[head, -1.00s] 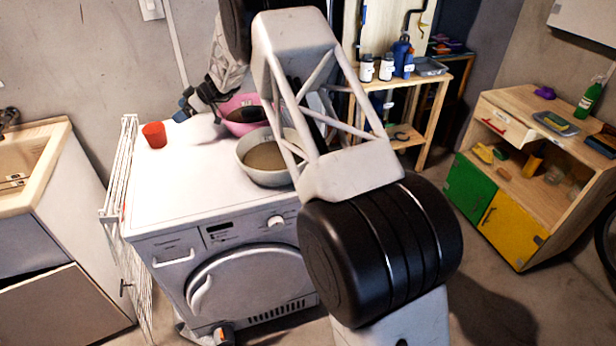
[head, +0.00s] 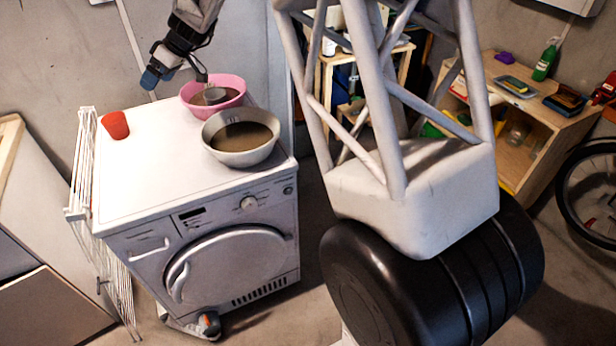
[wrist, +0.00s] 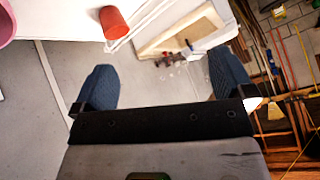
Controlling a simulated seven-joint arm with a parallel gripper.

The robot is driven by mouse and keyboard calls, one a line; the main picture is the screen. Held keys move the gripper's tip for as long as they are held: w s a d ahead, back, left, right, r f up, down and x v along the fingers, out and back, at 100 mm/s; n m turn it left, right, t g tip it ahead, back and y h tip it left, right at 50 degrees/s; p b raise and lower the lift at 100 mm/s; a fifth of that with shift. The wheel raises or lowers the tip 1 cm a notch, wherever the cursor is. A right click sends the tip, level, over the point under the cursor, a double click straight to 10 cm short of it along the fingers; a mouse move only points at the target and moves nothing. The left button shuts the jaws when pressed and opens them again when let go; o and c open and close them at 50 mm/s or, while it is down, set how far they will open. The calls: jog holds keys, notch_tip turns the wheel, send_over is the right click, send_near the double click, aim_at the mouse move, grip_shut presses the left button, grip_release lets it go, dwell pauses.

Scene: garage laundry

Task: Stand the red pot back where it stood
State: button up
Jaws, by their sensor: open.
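The red pot (head: 115,125) stands upright on the white top of the washing machine (head: 150,175), near its left back edge. It also shows in the wrist view (wrist: 113,22), at the top, ahead of the left finger and apart from it. My gripper (head: 157,76) is above and behind the machine top, up and to the right of the pot, close to the wall. In the wrist view its two blue fingers (wrist: 163,85) are wide apart with nothing between them.
A pink bowl (head: 232,84) with a small grey thing in it and a grey bowl (head: 262,151) with brown contents stand on the machine's right half. A white rack (head: 80,185) stands at its left side. The front left of the top is clear.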

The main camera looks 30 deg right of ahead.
jog(key=s+d+r+m+h, duration=0.1)
jog(key=s+d+r+m, duration=0.15)
jog(key=s, duration=0.55)
jog(key=s+d+r+m+h, duration=0.1)
jog(key=s+d+r, duration=0.2)
jog(key=s, duration=0.4)
jog(key=s+d+f+m+h, duration=0.1)
jog(key=s+d, duration=0.3)
jog(key=s, duration=0.8)
jog(key=s+d+f+m+h, duration=0.1)
jog(key=s+d+m+h, duration=0.2)
jog(key=s, duration=1)
jog(key=s+d+f+m+t+h, duration=0.1)
jog(key=s+d+m, duration=0.3)
jog(key=s, duration=0.8)
jog(key=shift+s+d+f+h, duration=0.4)
jog(key=shift+d+f+h, duration=0.15)
jog(key=shift+d+h, duration=0.4)
